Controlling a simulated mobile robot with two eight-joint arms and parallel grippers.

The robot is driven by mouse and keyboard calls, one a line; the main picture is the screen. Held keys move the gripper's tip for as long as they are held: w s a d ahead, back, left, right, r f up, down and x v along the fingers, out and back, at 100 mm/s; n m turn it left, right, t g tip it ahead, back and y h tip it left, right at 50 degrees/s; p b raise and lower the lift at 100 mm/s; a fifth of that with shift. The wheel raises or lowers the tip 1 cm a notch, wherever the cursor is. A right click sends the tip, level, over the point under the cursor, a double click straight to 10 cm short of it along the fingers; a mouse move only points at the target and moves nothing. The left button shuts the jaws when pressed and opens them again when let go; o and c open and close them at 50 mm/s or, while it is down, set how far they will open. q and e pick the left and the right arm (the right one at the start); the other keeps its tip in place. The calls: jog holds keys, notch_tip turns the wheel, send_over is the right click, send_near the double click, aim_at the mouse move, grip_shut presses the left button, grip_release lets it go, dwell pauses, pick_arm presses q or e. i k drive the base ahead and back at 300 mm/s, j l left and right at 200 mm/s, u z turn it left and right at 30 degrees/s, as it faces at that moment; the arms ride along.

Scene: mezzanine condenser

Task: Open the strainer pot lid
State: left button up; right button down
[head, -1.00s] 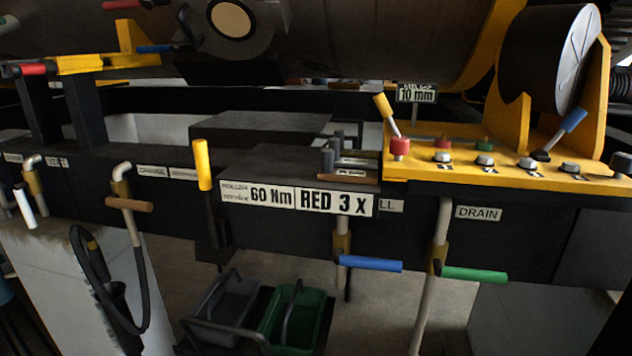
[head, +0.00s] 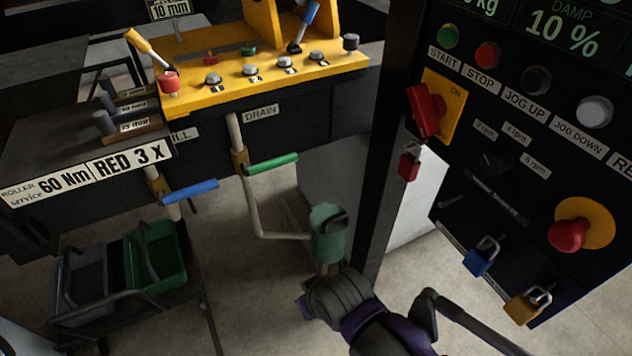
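The strainer pot is most likely the green cylindrical pot (head: 329,236) in the head view, at the end of the pale pipe bending down from under the DRAIN label. Its top shows a dark, curved shape; I cannot tell how the lid sits. My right arm, dark grey and purple, comes in from the bottom. Its gripper end (head: 334,292) is just below and in front of the pot in the picture. Its fingers are not clearly visible, and I cannot tell whether it touches the pot. My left gripper is out of view.
A dark control panel (head: 520,110) with a red switch, buttons and padlocks stands close on the right. A green-handled valve (head: 272,164) and a blue-handled valve (head: 190,192) stick out left of the pot. Green and grey bins (head: 156,255) stand at lower left. Some floor is clear between.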

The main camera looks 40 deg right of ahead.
aim_at(330, 215)
jog(key=l+z, duration=0.1)
jog(key=z, duration=0.75)
jog(key=l+z, duration=0.1)
jog(key=z, duration=0.35)
